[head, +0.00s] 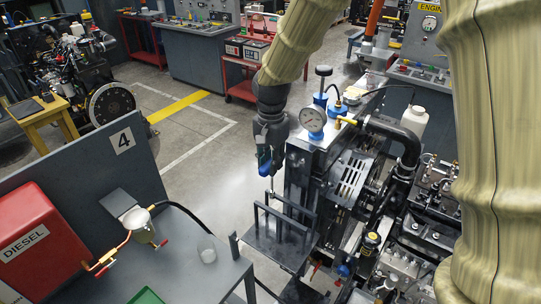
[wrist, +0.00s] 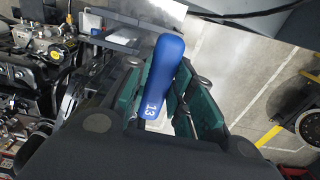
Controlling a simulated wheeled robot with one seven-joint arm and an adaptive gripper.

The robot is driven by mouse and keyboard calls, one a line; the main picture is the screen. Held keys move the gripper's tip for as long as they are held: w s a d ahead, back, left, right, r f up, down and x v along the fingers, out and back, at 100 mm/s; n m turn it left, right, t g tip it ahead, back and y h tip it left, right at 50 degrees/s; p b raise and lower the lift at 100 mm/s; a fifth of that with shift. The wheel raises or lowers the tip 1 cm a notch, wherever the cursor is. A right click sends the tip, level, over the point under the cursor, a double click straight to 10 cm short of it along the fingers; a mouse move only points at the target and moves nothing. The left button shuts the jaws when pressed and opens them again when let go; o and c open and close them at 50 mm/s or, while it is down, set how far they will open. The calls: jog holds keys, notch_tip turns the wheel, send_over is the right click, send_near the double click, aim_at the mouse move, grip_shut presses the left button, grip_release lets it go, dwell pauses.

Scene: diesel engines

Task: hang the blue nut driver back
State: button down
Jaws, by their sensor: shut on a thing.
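The blue nut driver (head: 264,158) is in my gripper (head: 267,150), handle up, with its thin shaft pointing down. In the wrist view the blue handle (wrist: 164,70), marked 13, lies between the green-padded fingers of my gripper (wrist: 162,100). The gripper is shut on the handle. A dark metal rack (head: 280,243) with upright posts and crossbars stands below the nut driver, at the front end of the engine stand. The shaft's tip shows just above or in front of the rack's bars; I cannot tell whether they touch.
An engine test rig (head: 345,170) with a pressure gauge (head: 312,118) stands just right of the gripper. A grey bench (head: 185,262) with a red DIESEL tank (head: 38,245) and a funnel cup (head: 138,222) is at the lower left. Open floor (head: 215,165) lies left of the gripper.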

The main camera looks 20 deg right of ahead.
jog(key=shift+s+f, duration=0.2)
jog(key=shift+f, duration=0.3)
jog(key=shift+s+f, duration=0.15)
jog(key=shift+f, duration=0.35)
jog(key=shift+w+f, duration=0.2)
jog(key=shift+f, duration=0.75)
notch_tip(320, 180, down, 8)
jog(key=b, duration=0.3)
jog(key=shift+f, duration=0.15)
jog(key=shift+s+f, duration=0.1)
jog(key=shift+f, duration=0.65)
jog(key=c, duration=1.2)
grip_release()
jog(key=shift+o, duration=0.4)
